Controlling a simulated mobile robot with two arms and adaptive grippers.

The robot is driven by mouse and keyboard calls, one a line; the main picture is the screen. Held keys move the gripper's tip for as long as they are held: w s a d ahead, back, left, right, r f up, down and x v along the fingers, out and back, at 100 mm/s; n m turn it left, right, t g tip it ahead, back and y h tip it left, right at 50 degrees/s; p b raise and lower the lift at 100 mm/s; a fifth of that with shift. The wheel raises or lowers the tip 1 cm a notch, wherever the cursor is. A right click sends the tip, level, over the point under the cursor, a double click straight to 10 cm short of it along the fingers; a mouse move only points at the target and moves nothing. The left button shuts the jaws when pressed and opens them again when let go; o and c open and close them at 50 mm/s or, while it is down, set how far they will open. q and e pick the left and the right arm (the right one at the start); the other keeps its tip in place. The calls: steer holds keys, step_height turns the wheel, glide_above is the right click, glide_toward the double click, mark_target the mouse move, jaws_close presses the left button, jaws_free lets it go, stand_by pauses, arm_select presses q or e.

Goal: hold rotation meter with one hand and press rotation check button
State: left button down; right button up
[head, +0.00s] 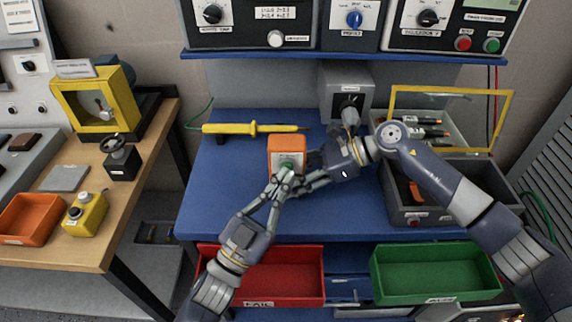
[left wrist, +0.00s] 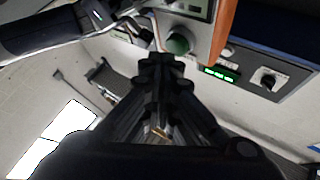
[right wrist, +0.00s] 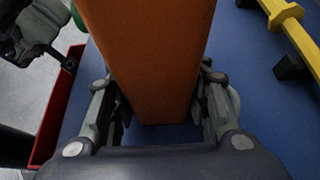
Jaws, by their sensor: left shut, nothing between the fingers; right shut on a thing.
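The rotation meter is an orange box (head: 287,145) with a light grey face, held over the blue bench. My right gripper (head: 312,164) is shut on its sides; in the right wrist view the orange body (right wrist: 150,60) stands between the two fingers (right wrist: 158,100). A round green button (head: 287,168) is on the meter's face, and it also shows in the left wrist view (left wrist: 178,44). My left gripper (head: 282,182) is shut and empty, its fingertips (left wrist: 165,62) right by the green button. I cannot tell whether they touch it.
A yellow probe (head: 232,128) lies on the blue bench (head: 215,180) behind and left of the meter. A grey case with a yellow-framed lid (head: 400,215) stands at the right. A red bin (head: 290,290) and a green bin (head: 437,290) sit at the front below the bench.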

arm_select(q)
steer(key=shift+w+a+r, duration=0.2)
steer(key=shift+w+r, duration=0.05)
steer(key=shift+r, duration=0.15)
arm_select(e)
steer(key=shift+s+a+r, duration=0.1)
steer(key=shift+s+r, duration=0.25)
steer(key=shift+s, duration=0.05)
stand_by(0.4)
arm_select(q)
steer(key=shift+s+f, duration=0.1)
arm_select(e)
steer(key=shift+w+f, duration=0.15)
steer(key=shift+w, duration=0.15)
arm_select(q)
steer(key=shift+d, duration=0.1)
arm_select(e)
steer(key=shift+w+f, duration=0.2)
steer(key=shift+w, duration=0.15)
arm_select(q)
steer(key=shift+s+d+f, duration=0.1)
steer(key=shift+s+f, duration=0.05)
steer(key=shift+s, duration=1.3)
steer(key=shift+s+f, duration=0.15)
steer(key=shift+s, duration=1.3)
arm_select(e)
steer(key=shift+s, duration=0.15)
steer(key=o, duration=0.9)
steer(key=shift+d, duration=0.2)
